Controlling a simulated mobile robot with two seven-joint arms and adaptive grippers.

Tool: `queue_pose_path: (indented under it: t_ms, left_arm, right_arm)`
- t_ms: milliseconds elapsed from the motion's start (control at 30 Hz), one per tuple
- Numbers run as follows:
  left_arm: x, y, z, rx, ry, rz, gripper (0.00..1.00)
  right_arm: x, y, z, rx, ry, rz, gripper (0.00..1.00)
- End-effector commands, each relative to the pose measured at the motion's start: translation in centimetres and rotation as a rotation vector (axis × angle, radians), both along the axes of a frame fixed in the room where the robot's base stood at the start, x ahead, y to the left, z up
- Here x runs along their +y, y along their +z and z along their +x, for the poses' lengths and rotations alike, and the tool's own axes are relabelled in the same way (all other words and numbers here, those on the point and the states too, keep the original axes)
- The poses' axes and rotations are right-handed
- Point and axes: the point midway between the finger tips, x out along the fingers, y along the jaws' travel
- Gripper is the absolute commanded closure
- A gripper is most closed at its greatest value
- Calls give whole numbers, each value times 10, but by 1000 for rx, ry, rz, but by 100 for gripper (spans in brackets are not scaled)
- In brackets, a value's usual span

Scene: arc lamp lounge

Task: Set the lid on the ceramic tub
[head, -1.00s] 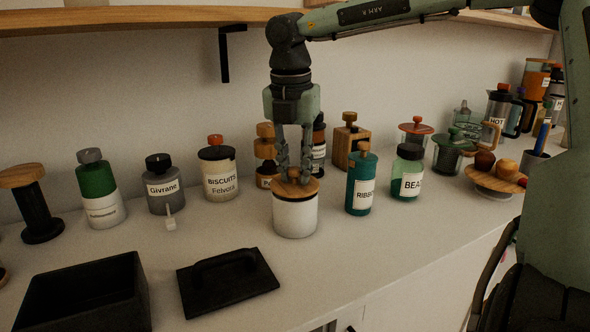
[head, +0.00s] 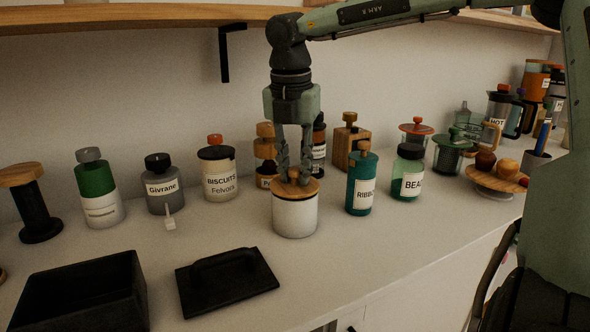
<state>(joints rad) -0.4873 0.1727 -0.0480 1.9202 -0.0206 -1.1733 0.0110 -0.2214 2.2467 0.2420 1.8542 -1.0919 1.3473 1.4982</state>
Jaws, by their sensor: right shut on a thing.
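The white ceramic tub (head: 295,214) stands upright near the middle of the counter. The round wooden lid (head: 308,191) with a small knob is level on top of the tub, and no gap between them is visible. My right gripper (head: 294,176) points straight down from above, its fingers shut on the lid's knob. The fingers partly cover the knob. My left gripper is out of view.
A teal jar (head: 360,185) stands close to the right of the tub, with a green jar (head: 407,174) beyond. A biscuits jar (head: 218,174) is behind left. A black handled lid (head: 227,282) and black box (head: 82,296) lie in front left.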

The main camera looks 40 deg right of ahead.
Motion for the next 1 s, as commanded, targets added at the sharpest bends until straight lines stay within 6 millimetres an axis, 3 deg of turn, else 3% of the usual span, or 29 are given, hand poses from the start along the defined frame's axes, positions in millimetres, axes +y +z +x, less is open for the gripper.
queue_pose_path:
  t_ms: [1000]
  left_arm:
    - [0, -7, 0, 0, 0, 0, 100]
  right_arm:
    - [0, -1, 0, 0, -1, -1, 100]
